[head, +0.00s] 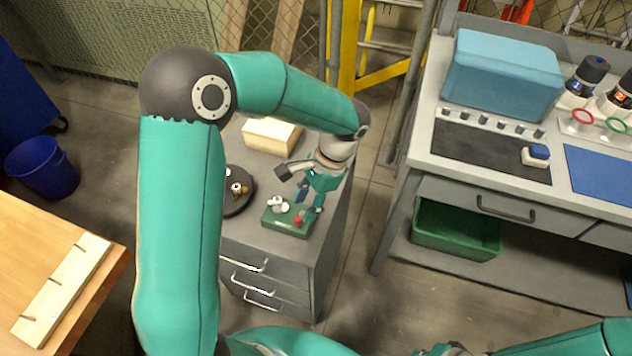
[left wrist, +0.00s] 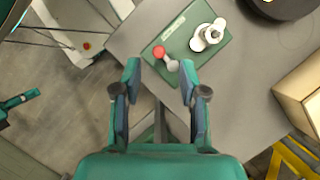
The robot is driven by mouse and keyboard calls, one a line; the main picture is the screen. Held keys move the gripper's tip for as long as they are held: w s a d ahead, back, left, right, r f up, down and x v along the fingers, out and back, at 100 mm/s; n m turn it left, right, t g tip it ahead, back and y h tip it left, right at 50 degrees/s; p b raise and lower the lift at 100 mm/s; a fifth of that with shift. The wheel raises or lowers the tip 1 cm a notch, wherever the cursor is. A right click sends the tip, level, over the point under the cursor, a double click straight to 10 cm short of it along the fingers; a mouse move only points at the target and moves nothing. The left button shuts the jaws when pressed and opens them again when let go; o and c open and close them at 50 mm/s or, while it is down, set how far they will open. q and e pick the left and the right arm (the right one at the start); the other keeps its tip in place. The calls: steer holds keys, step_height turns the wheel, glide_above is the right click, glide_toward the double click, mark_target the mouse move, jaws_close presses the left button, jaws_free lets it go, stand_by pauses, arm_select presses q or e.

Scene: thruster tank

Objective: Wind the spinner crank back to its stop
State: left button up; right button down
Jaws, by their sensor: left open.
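The spinner unit is a green base (head: 270,219) on top of a grey drawer cabinet. It carries a pale metal spindle (head: 277,202) and a crank with a red knob (head: 298,222). In the left wrist view the green base (left wrist: 220,58), the spindle (left wrist: 207,37) and the red knob (left wrist: 159,52) show clearly, with a pale round part (left wrist: 172,66) beside the knob. My left gripper (head: 306,203) is open and empty; in its wrist view (left wrist: 160,80) the crank end lies just beyond the fingertips. A small teal-and-dark part, apparently my right gripper (left wrist: 18,101), shows at the left edge, jaws unclear.
A workbench (head: 425,150) stands to the right, across a floor gap. A yellow ladder (head: 350,60) is behind.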

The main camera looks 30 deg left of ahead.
arm_select(q)
steer(key=v, duration=0.7)
steer(key=shift+w, duration=0.1)
